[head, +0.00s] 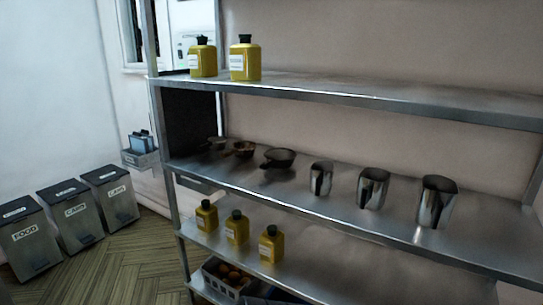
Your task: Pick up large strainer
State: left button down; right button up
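Three small pan-like or strainer-like items stand in a row on the middle metal shelf (300,195), towards its left end. The largest-looking is a dark round one (279,160), nearest the metal jugs. A brownish one (243,151) is to its left, and a smaller grey one (217,144) is at the far left. They are too small to tell mesh from solid, so I cannot be sure which is the large strainer. Neither of my grippers is in view.
Three shiny metal jugs (373,190) stand right of the dark item. Yellow bottles stand on the upper shelf (245,62) and lower shelf (237,230). A crate (226,284) sits at the bottom. Three labelled bins (75,225) stand left on the wooden floor (125,262), which is open before them.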

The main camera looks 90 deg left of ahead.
aim_at(279, 158)
jog(key=j+u, duration=0.2)
jog(key=u, duration=2.1)
